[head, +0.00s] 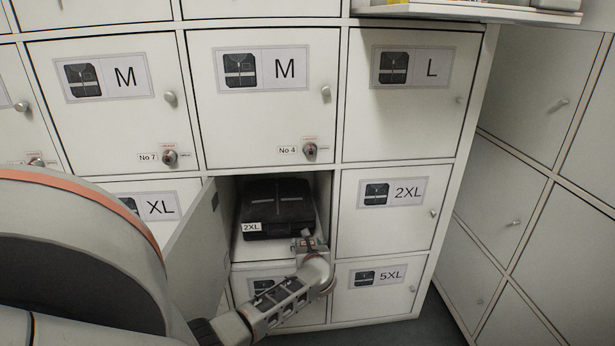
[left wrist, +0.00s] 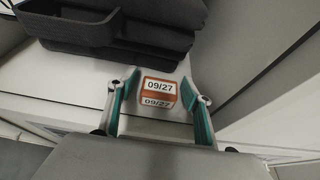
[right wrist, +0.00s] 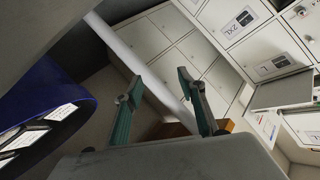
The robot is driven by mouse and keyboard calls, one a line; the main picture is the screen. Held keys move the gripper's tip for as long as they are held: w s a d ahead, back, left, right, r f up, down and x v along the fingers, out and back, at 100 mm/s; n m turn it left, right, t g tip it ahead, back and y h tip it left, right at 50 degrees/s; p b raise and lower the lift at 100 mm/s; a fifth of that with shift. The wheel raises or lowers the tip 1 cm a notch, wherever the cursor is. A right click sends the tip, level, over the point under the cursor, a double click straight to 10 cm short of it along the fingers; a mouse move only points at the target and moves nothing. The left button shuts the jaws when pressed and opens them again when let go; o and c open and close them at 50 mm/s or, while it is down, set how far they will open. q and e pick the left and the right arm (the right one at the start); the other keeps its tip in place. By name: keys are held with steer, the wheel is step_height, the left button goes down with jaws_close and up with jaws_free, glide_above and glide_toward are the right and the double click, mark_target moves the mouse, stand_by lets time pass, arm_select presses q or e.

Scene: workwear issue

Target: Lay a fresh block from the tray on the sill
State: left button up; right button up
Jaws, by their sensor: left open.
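A small orange block (left wrist: 158,92) with white faces printed 09/27 sits on the pale front sill (left wrist: 75,68) of an open locker in the left wrist view. My left gripper (left wrist: 160,98) is open, with one teal finger on each side of the block and gaps visible between. In the head view my left gripper (head: 308,242) is at the lower right of the open locker, and the block is hardly visible there. My right gripper (right wrist: 168,105) is open and empty in the right wrist view, away from the locker. I cannot make out the tray for certain.
Black folded workwear (head: 277,207) lies in the open locker, behind the block. The locker's door (head: 200,245) stands open to the left. Closed lockers surround it. A blue container (right wrist: 62,105) with white-labelled items is left in the right wrist view. A shelf (head: 460,11) juts out top right.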

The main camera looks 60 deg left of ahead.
arm_select(q)
steer(key=shift+r, duration=0.1)
steer(key=shift+r, duration=0.25)
steer(key=p+v, duration=0.4)
steer(key=v, duration=0.8)
steer(key=shift+p, duration=0.35)
arm_select(e)
steer(key=w+d+r+n+h, duration=0.1)
steer(key=w+d+n, duration=0.1)
steer(key=d+n, duration=0.3)
steer(key=shift+w+d+r, duration=0.15)
steer(key=shift+d+r, duration=0.05)
steer(key=shift+d, duration=0.2)
